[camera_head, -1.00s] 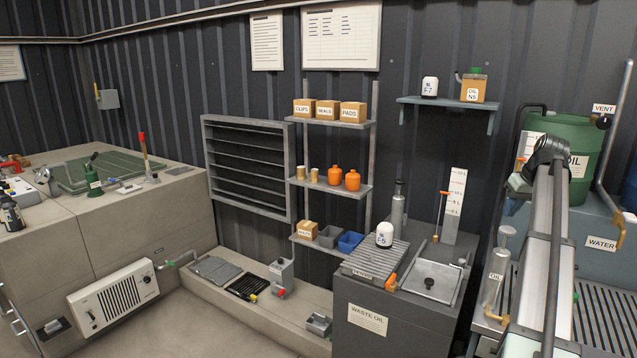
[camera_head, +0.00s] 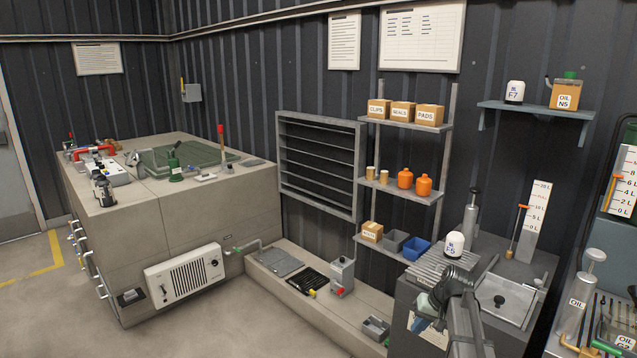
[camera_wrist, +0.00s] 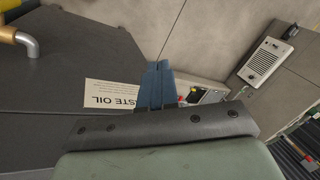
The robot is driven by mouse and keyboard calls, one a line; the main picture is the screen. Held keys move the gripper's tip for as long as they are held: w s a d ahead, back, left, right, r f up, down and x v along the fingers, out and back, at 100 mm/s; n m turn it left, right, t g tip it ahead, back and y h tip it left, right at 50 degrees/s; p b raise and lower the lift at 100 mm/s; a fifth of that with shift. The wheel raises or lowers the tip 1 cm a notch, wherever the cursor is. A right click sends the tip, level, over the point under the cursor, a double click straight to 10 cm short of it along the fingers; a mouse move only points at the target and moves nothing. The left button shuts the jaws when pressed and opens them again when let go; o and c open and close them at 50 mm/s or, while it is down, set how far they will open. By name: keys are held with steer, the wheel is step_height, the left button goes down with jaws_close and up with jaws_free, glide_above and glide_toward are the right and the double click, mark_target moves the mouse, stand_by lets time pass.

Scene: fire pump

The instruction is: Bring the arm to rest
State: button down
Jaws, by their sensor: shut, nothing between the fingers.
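My gripper (camera_wrist: 159,68) shows in the wrist view as two blue-grey fingers pressed together, with nothing between them. It hangs in front of the dark waste oil cabinet (camera_wrist: 60,75), whose white label lies just left of the fingers in that view. I cannot tell whether the fingers touch anything. In the head view my arm reaches up from the lower right and ends before the same cabinet (camera_head: 408,290). It partly covers the cabinet's front and its label (camera_head: 428,334).
A white bottle (camera_head: 454,244) stands on the cabinet's ribbed rack, close behind my arm. A steel sink (camera_head: 500,298) and a hand pump (camera_head: 577,300) are to the right. A low ledge (camera_head: 310,307) with small items runs left. The floor (camera_head: 215,325) at front left is clear.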

steer(key=s+a+f+g+h, duration=0.15)
steer(key=s+a+f, duration=0.25)
steer(key=s+f, duration=0.7)
steer(key=s+a+f+g, duration=0.3)
steer(key=s+a+f, duration=0.3)
steer(key=f, duration=0.9)
steer(key=s+f+g, duration=0.1)
steer(key=s+f, duration=0.3)
steer(key=s, duration=0.6)
steer(key=s+a+f+n+g+h, duration=0.1)
steer(key=s+f, duration=0.4)
steer(key=s, duration=0.5)
steer(key=s+a+f+g+h, duration=0.1)
steer(key=s+f, duration=0.3)
steer(key=s, duration=0.6)
steer(key=shift+f+n+g, duration=0.2)
steer(key=shift+n+g, duration=0.1)
steer(key=shift+g, duration=0.35)
steer(key=c, duration=1.8)
jaws_free()
